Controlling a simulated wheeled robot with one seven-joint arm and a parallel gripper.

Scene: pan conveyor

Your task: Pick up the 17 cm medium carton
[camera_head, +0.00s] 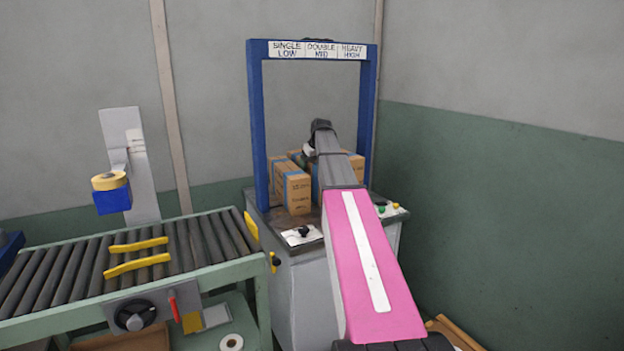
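Several brown cartons with blue tape stand close together on a grey machine table (272,222) under a blue frame (256,130). The front left carton (298,193) stands upright and shows most clearly. Another carton (357,166) shows to the right of my arm, and others are partly hidden. I cannot tell which one is the 17 cm medium carton. My pink and grey arm reaches in over the cartons. Its dark end is above them, and my gripper's fingers are hidden, so I cannot see whether they touch or hold a carton.
The blue frame's posts and labelled top bar (318,49) surround the arm's end. A roller conveyor (120,262) with yellow guides lies at the left, beside a tape dispenser (112,190). Buttons (388,208) sit on the table's right front.

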